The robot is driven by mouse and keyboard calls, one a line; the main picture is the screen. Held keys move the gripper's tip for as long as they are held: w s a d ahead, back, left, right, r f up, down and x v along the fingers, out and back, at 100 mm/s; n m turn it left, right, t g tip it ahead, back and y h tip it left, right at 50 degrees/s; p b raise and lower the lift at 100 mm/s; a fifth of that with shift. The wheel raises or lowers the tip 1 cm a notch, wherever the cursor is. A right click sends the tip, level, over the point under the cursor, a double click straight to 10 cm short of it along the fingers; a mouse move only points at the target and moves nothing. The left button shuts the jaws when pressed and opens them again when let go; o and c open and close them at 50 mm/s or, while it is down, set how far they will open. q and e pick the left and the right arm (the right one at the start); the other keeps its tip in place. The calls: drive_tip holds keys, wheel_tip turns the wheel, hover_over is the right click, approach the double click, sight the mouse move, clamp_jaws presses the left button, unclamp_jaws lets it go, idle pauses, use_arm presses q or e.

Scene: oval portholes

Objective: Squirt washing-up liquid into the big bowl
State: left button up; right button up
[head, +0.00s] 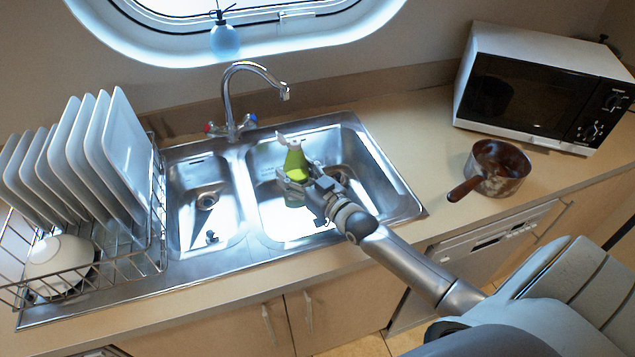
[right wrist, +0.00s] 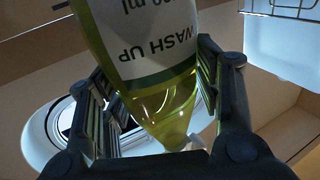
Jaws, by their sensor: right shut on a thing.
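A green washing-up liquid bottle (head: 296,162) stands roughly upright in my right gripper (head: 294,181), above or inside the big bowl (head: 271,219), the larger right-hand basin of the steel sink. Its narrow end points up. In the right wrist view, the bottle (right wrist: 138,62) is between the two fingers of the right gripper (right wrist: 166,112), and its label lettering appears upside down. The gripper is shut on it. I cannot tell whether the bottle's base touches the basin floor. No liquid stream shows. My left gripper is not in view.
The smaller basin (head: 200,225) is at left. A tap (head: 229,100) rises behind the sink. A dish rack (head: 125,263) with several plates (head: 120,150) and a white bowl (head: 60,262) is far left. A saucepan (head: 500,168) and microwave (head: 530,92) are at right.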

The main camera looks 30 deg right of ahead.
sight(299, 161)
wheel_tip(299, 161, up, 5)
drive_tip(key=p, duration=0.5)
drive_tip(key=shift+f, duration=0.1)
idle(0.4)
